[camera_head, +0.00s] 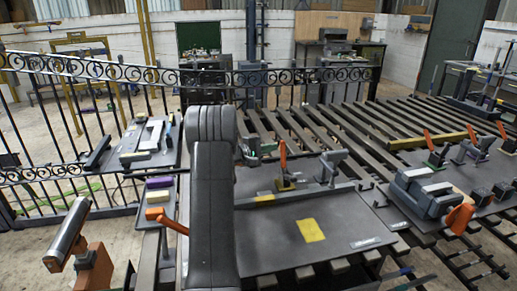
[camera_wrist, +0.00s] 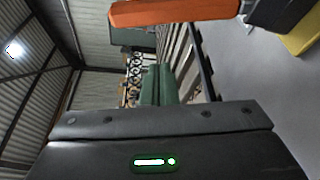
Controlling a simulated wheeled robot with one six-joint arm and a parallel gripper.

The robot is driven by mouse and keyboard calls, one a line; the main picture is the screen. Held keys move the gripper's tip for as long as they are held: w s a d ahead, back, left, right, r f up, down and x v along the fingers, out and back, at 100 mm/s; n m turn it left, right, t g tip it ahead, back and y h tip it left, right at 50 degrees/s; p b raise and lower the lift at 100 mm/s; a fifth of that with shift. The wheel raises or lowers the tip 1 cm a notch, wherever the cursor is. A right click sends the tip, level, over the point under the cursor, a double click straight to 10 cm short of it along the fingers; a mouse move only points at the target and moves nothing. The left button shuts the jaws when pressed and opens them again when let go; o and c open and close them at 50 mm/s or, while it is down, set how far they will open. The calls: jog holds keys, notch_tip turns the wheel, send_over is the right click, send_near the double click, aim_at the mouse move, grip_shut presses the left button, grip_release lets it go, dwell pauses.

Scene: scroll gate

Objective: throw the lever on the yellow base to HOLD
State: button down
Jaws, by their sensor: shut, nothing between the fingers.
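An orange lever (camera_head: 283,157) stands nearly upright on a small yellowish base (camera_head: 286,183), on the grey panel in the middle of the head view. In the wrist view, a large orange bar (camera_wrist: 175,13), apparently this lever's handle, crosses the top, close and beyond the fingers. A yellow block (camera_wrist: 306,36) shows at the upper right there. My gripper (camera_wrist: 160,70) is shut, its two greenish fingers side by side with nothing between. I see no contact with the orange bar. In the head view my dark arm hides the gripper's exact position. No HOLD marking is legible.
Other orange levers stand at the right (camera_head: 427,141) and far right (camera_head: 502,130). A grey clamp-like fixture (camera_head: 332,163) stands close right of the middle lever. A yellow bar (camera_head: 265,198) and a yellow square (camera_head: 310,230) lie on the panel. A scrollwork gate (camera_head: 60,130) runs behind.

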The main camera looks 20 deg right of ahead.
aim_at(283, 154)
jog(key=shift+s+d+r+p, duration=0.15)
jog(key=shift+s+r+p, duration=0.1)
jog(key=shift+s, duration=0.7)
jog(key=shift+s+d+r+p, duration=0.15)
jog(key=shift+s+r, duration=0.1)
jog(key=shift+s, duration=0.7)
jog(key=shift+s+f+b, duration=0.1)
jog(key=shift+b, duration=0.65)
